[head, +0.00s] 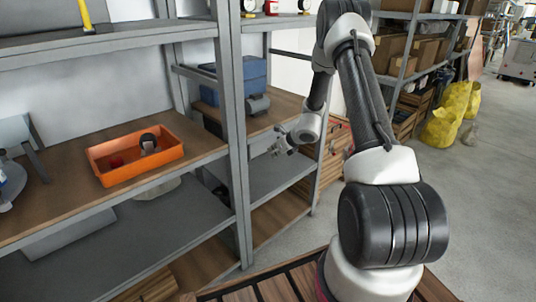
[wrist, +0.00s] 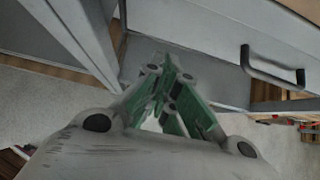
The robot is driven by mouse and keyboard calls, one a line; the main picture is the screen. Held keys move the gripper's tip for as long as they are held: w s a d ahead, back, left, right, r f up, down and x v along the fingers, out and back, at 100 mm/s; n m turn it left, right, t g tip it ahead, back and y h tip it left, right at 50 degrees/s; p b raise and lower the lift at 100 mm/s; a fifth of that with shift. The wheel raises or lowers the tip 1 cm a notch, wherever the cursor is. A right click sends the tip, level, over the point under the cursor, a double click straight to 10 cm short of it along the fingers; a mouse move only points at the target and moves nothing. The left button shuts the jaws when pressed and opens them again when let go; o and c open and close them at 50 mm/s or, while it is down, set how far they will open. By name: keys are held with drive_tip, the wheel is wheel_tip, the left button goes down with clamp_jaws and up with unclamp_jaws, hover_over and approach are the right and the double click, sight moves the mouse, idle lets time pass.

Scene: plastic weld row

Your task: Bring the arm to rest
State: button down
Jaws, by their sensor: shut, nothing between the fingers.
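My gripper (head: 283,144) is at the end of my bent arm, beside the shelf rack in the head view. It is small there and partly merges with the shelf behind it. In the wrist view my gripper (wrist: 168,92) shows its green-sided fingers close together, with nothing held between them. The fingers point toward a grey shelf surface. My arm reaches up from its base and folds down toward the rack.
A grey shelf rack (head: 232,110) stands close on the left. An orange tray (head: 125,178) with small items sits on its wooden shelf. A blue box (head: 240,82) is behind. Yellow bags (head: 445,120) stand at right; the floor (head: 480,210) there is clear.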

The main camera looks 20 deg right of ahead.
drive_tip(key=s+a+r+n+g+y, duration=0.25)
drive_tip(key=s+r+n, duration=0.35)
drive_tip(key=s, duration=0.5)
drive_tip(key=s+a+r+n+g+y, duration=0.1)
drive_tip(key=s+a+r+n+g, duration=0.2)
drive_tip(key=s+n, duration=0.65)
drive_tip(key=s+d+r+n+t+h, duration=0.1)
drive_tip(key=s+r+n+h, duration=0.5)
drive_tip(key=s+r+n, duration=1)
drive_tip(key=s+d+r, duration=0.1)
drive_tip(key=s+r, duration=0.6)
drive_tip(key=r, duration=0.2)
drive_tip(key=shift+s+d, duration=0.25)
drive_tip(key=shift+s, duration=0.15)
drive_tip(key=shift+r+n+t+h, duration=0.1)
drive_tip(key=shift+n+t+h, duration=0.15)
